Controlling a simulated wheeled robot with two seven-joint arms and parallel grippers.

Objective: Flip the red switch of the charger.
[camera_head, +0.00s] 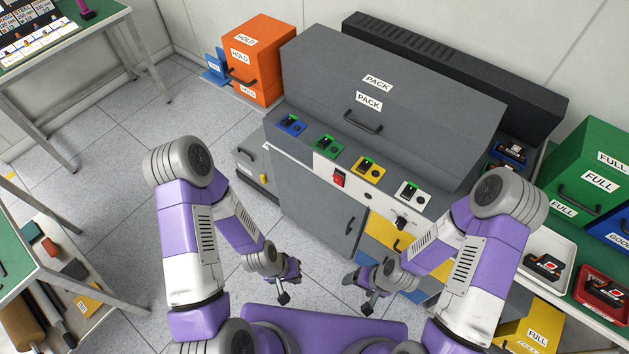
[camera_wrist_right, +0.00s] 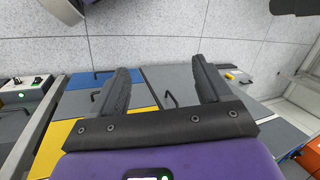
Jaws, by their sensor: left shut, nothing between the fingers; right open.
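The charger (camera_head: 350,215) is a grey cabinet with a lid marked PACK. Its red switch (camera_head: 338,180) sits on a white plate on the front panel, below the row of blue, green and yellow sockets. My left gripper (camera_head: 290,284) is shut and empty, low in front of the cabinet and to the left of the switch. My right gripper (camera_head: 364,293) is open and empty, also low in front and below the switch. Its two fingers (camera_wrist_right: 160,85) show spread in the right wrist view, with cabinet fronts beyond them. Neither gripper touches the charger.
A black knob (camera_head: 401,223) sits right of the switch. A green FULL box (camera_head: 590,165), a white tray (camera_head: 540,290) and a red tray (camera_head: 603,296) stand at right. An orange HOLD box (camera_head: 262,60) stands behind left. Floor is free at left.

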